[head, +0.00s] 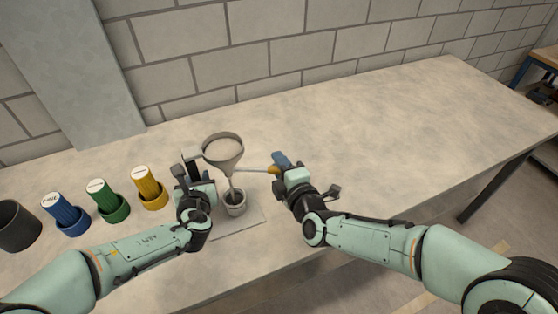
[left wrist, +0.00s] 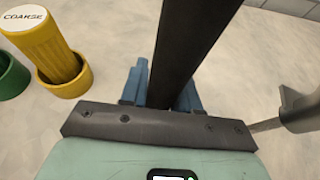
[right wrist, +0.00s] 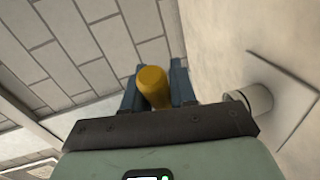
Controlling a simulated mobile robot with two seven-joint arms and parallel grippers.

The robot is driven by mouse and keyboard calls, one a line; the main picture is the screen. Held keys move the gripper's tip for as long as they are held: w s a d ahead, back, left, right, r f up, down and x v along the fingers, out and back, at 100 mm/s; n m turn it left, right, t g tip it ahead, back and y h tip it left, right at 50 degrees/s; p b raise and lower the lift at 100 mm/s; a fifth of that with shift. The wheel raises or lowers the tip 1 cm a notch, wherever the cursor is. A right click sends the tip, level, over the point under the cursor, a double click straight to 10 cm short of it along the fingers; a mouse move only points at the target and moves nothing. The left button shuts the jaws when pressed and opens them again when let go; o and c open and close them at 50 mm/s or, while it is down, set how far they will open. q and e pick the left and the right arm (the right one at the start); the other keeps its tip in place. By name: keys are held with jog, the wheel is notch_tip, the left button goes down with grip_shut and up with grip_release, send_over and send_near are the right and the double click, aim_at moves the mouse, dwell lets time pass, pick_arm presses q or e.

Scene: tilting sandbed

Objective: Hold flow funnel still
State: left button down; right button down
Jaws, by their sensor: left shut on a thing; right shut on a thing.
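The grey flow funnel (head: 223,153) stands upright with pale material inside, its spout above a small grey cup (head: 235,209). A dark post (head: 192,165) rises beside it on the left. My left gripper (head: 189,182) is shut on this post, which also shows between the fingers in the left wrist view (left wrist: 185,50). A thin rod with a yellow handle (head: 272,169) reaches from the funnel's neck to the right. My right gripper (head: 283,163) is shut on the yellow handle, seen between its fingers in the right wrist view (right wrist: 152,85). Part of the funnel shows in the left wrist view (left wrist: 302,108).
Yellow (head: 150,190), green (head: 107,202) and blue (head: 65,215) capped containers stand in holders on the left, with a dark cup (head: 17,226) beyond them. A flat plate (head: 250,220) lies under the grey cup. The table (head: 390,125) is clear on the right.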

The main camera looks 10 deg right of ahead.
pick_arm(q)
jog(key=shift+d, duration=0.25)
pick_arm(e)
jog(key=shift+s+a+m+h, duration=0.15)
jog(key=shift+s+m+h, duration=0.25)
jog(key=shift+h, duration=0.1)
pick_arm(q)
jog(key=shift+s, duration=0.1)
pick_arm(e)
jog(key=c, duration=1.2)
grip_release()
jog(key=shift+o, duration=1)
jog(key=shift+d, duration=0.2)
pick_arm(q)
jog(key=shift+a, duration=0.2)
pick_arm(e)
jog(key=v, duration=1.2)
jog(key=shift+a+f, duration=0.15)
jog(key=shift+s, duration=0.1)
pick_arm(q)
jog(key=c, duration=0.7)
grip_release()
jog(key=shift+c, duration=0.2)
